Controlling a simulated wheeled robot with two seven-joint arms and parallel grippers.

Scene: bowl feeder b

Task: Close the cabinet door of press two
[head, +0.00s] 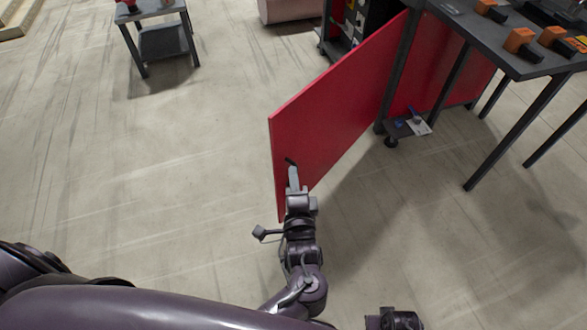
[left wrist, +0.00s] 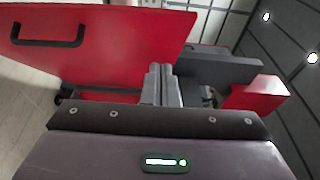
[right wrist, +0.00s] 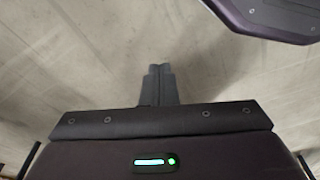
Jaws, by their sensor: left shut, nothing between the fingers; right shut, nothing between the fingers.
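The red cabinet door (head: 330,115) stands swung wide open, reaching from the dark cabinet (head: 378,28) towards me. In the left wrist view the door (left wrist: 130,45) fills the upper left, with a black bar handle (left wrist: 48,38) on its face. My left gripper (head: 292,172) is shut and empty at the door's near end, in front of its lower part. I cannot tell whether its fingertips touch the panel. The shut fingers also show in the left wrist view (left wrist: 162,80), to the right of the handle. My right gripper (right wrist: 160,80) is shut and empty above bare floor.
A dark table (head: 520,55) with orange and black parts stands at the right, its legs near the cabinet. A caster and small items lie at the cabinet's base (head: 405,126). A small grey cart (head: 160,42) stands at the back left. The floor left of the door is clear.

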